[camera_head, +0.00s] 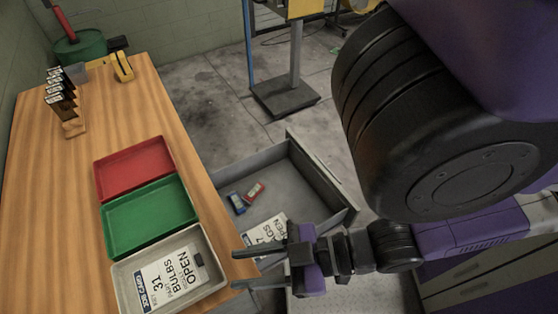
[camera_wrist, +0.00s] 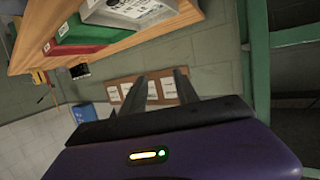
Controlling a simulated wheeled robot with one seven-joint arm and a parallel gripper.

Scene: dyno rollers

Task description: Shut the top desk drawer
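The grey desk drawer (camera_head: 318,180) stands pulled out from under the right side of the wooden desk in the head view. My gripper (camera_head: 238,268) is over the drawer's near part in the picture, fingers pointing left toward the desk edge. Its two fingers are apart with nothing between them; they also show in the wrist view (camera_wrist: 160,88). My gripper and arm hide the drawer's near end. I cannot tell whether they touch it. The wrist view does not clearly show the drawer.
The wooden desk (camera_head: 60,210) holds a red tray (camera_head: 133,170), a green tray (camera_head: 148,216) and a grey tray (camera_head: 125,285) with a printed card. A stand base (camera_head: 285,98) is on the floor beyond. Floor (camera_head: 215,120) beyond the drawer is clear.

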